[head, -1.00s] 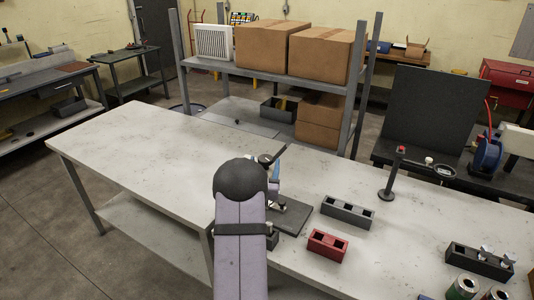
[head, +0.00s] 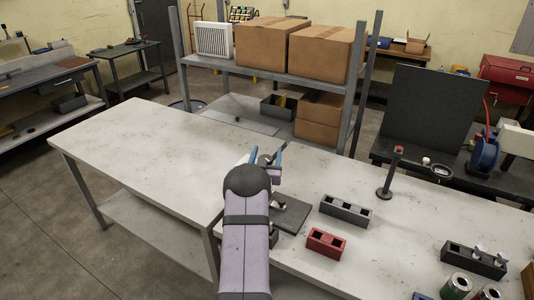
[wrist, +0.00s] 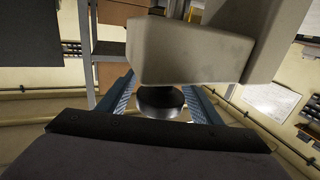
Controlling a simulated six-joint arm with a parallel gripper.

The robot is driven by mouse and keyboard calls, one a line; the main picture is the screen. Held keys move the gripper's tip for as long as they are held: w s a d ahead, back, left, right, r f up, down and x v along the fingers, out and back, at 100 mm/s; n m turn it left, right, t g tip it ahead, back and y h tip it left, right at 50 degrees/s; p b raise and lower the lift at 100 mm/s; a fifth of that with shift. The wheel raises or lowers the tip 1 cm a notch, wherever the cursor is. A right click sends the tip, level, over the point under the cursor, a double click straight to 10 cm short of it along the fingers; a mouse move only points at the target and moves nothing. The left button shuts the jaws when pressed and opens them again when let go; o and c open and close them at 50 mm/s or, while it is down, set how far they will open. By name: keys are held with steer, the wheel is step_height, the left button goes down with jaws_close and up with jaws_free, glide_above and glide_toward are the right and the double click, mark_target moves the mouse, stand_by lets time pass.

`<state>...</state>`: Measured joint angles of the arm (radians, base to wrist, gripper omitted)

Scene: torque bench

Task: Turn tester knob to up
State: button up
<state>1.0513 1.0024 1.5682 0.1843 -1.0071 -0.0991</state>
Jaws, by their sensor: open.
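My gripper (head: 265,156) is open over the bench, with its two blue fingers apart. In the head view a small dark part (head: 271,158), which may be the tester's knob or lever, shows between or just beyond the fingers. In the wrist view a dark round knob-like piece (wrist: 160,101) lies between the fingers, under a pale grey block (wrist: 190,52). I cannot tell whether the fingers touch it. A dark base plate (head: 292,213) stands on the bench just right of my arm; my arm hides much of what is on it. The knob's setting cannot be read.
The pale bench top (head: 150,150) is clear to the left. A grey block with square holes (head: 345,211), a red one (head: 326,243) and a dark stand (head: 390,180) sit to the right. A shelf with cardboard boxes (head: 320,55) stands behind the bench.

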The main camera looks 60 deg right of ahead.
steer(key=shift+c, duration=0.4)
steer(key=c, duration=1)
steer(key=shift+o, duration=0.2)
